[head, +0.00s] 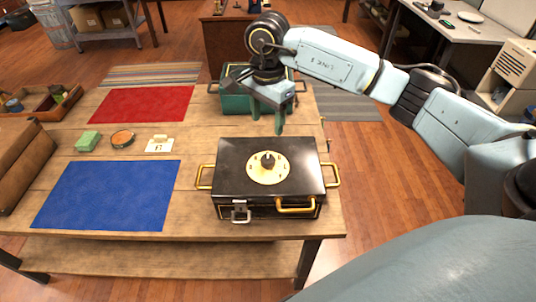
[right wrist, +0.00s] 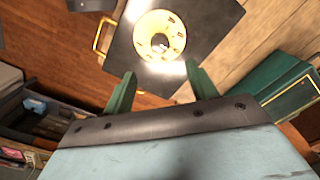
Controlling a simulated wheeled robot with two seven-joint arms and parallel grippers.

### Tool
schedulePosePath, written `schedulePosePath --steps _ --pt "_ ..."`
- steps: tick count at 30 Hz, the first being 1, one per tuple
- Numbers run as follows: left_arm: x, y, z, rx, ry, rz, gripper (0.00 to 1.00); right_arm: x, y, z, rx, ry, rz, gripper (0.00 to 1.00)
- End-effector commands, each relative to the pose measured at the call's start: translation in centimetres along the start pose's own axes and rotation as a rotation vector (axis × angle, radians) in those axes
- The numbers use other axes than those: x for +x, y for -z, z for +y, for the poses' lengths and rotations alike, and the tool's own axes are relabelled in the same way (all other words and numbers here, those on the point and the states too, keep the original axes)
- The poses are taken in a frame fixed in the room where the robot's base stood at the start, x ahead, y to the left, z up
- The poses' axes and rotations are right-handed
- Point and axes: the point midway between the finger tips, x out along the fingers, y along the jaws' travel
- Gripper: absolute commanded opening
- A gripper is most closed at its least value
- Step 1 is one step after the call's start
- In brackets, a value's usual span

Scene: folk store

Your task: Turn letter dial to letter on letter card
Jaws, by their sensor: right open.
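A black box (head: 235,180) with brass handles stands on the wooden table. On its lid is a round cream letter dial (head: 254,174) with a dark knob (head: 267,161); its letters are too small to read. The right wrist view also shows the dial (right wrist: 146,28), beyond my fingertips. A small white letter card (head: 158,145) stands left of the box; I cannot read its mark surely. My right gripper (head: 268,128), with green fingers, is open and empty above the box's back edge, apart from the knob. It also shows in the right wrist view (right wrist: 162,78). My left gripper is not in view.
A green case (head: 235,102) stands behind the black box, partly hidden by my right gripper. A blue mat (head: 108,195) and a red mat (head: 143,104) lie on the left. A green block (head: 88,141) and a round tin (head: 122,138) lie between them.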

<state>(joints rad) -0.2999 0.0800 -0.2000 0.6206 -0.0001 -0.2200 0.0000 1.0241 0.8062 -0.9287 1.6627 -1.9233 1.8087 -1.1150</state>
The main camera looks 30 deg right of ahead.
Motion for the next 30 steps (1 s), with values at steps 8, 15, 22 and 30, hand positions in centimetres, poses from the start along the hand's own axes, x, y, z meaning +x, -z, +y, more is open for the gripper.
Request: schedulePosePath --steps 8,15,22,30 --pt "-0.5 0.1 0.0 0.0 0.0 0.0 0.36 3.8 0.3 0.2 0.001 -0.012 0.009 0.57" --pt "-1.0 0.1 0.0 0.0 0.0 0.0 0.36 8.9 0.2 0.2 0.002 -0.011 0.006 0.57" --pt "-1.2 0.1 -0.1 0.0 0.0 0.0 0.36 12.2 0.2 0.2 0.002 -0.008 0.007 0.57" --pt "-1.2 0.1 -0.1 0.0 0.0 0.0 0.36 13.2 0.3 0.2 0.001 -0.005 0.008 0.57"
